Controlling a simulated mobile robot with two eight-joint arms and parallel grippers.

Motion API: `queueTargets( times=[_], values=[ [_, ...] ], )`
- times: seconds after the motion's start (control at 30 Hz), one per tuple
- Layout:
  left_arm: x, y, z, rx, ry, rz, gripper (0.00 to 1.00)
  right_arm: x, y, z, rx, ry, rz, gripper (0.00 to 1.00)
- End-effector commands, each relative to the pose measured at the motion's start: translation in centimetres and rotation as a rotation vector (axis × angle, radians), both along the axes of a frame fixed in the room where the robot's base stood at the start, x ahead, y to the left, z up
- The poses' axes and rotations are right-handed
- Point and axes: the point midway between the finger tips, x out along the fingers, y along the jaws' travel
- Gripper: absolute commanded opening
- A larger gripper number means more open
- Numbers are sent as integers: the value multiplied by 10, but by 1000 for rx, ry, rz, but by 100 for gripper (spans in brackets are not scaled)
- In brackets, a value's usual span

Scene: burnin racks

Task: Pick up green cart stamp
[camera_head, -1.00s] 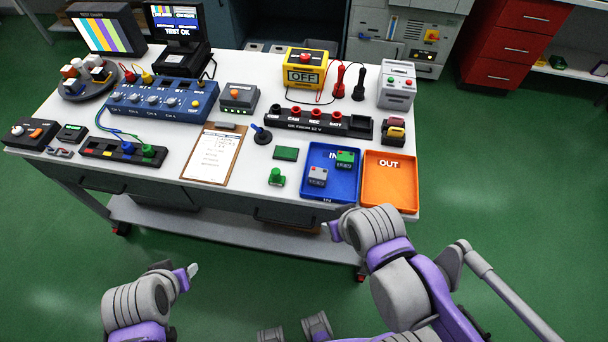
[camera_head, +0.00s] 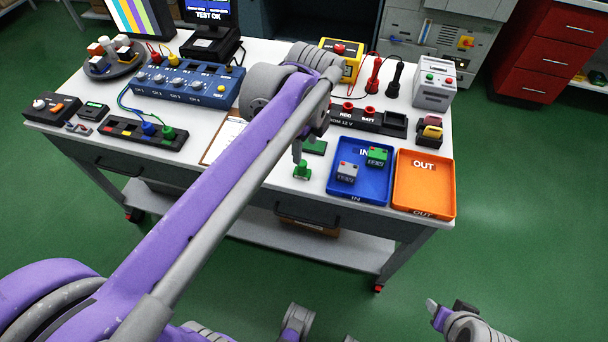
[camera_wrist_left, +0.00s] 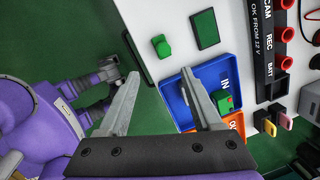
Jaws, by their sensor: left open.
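The green stamp (camera_head: 302,170) stands on the white table near its front edge, left of the blue IN tray. A flat dark green pad (camera_head: 314,147) lies just behind it. My left gripper (camera_head: 298,152) hangs just above and behind the stamp, partly hidden by my arm. In the left wrist view my left gripper (camera_wrist_left: 160,73) is open and empty, and the stamp (camera_wrist_left: 161,46) shows beyond the fingertips, between their lines. My right gripper (camera_head: 434,309) is low at the lower right, away from the table; its opening is unclear.
The blue IN tray (camera_head: 342,188) holds a grey and a green block. The orange OUT tray (camera_head: 425,190) is empty. A black socket strip (camera_head: 372,118) lies behind the pad. A clipboard (camera_head: 216,144) is partly hidden behind my left arm.

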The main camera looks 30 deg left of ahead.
Motion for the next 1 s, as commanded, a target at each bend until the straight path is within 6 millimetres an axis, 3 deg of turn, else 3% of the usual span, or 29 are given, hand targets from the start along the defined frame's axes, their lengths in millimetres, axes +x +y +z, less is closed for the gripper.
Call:
queueTargets(
  times=[0.1,0.23,0.5,0.77,1.0],
  values=[
    [14,7,-1,23,55,-165,66,-1,0,-9,0,3,0,50],
    [21,10,-3,32,85,-256,66,-1,0,-12,0,4,0,50],
    [23,15,-43,32,89,-273,66,-2,0,-18,0,6,0,50],
    [22,16,-64,32,88,-272,66,-2,0,-21,0,7,0,50],
    [19,19,-100,32,87,-271,66,-2,0,-27,0,8,0,50]
  ],
)
